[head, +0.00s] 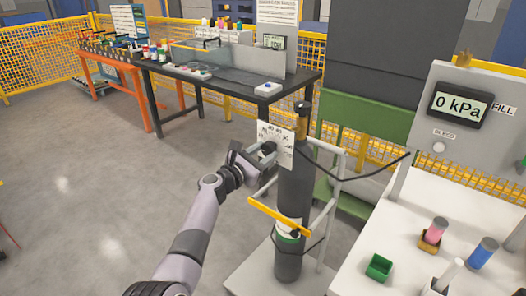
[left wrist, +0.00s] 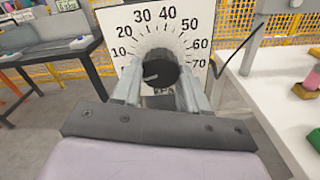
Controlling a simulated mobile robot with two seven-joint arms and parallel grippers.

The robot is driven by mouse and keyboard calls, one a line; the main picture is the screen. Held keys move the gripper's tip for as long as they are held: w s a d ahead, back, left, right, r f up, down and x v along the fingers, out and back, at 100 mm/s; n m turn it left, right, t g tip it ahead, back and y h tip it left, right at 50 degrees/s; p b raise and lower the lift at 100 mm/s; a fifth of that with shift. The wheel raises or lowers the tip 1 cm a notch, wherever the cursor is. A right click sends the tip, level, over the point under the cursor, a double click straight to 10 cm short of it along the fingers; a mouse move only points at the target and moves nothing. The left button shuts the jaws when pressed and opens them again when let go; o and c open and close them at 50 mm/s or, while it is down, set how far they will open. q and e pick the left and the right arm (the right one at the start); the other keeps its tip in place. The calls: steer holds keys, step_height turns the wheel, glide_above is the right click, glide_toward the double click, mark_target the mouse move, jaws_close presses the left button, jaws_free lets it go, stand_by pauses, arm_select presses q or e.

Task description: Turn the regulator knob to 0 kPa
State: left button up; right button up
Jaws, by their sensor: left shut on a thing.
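The regulator's white dial plate (head: 275,140) is fixed near the top of a dark gas cylinder (head: 290,190). In the left wrist view the dial plate (left wrist: 196,28) shows numbers from 10 to 70 over the top; its low end is partly hidden by a finger. The round black knob (left wrist: 162,72) is in front of its centre, with a light mark pointing left and slightly down. My left gripper (head: 262,150) is shut on the knob, one finger on each side. The display (head: 458,105) at the right reads 0 kPa. My right gripper is not in view.
A white table (head: 390,230) at the right holds a green bin (head: 379,267) and coloured cylinders. The gas cylinder stands on a trolley with a yellow bar (head: 279,217). A dark workbench (head: 225,82) is behind. The floor at the left is clear.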

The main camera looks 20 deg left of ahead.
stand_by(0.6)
arm_select(q)
steer(key=o, duration=1.1)
steer(key=shift+c, duration=0.2)
steer(key=shift+s, duration=0.1)
steer(key=v, duration=0.7)
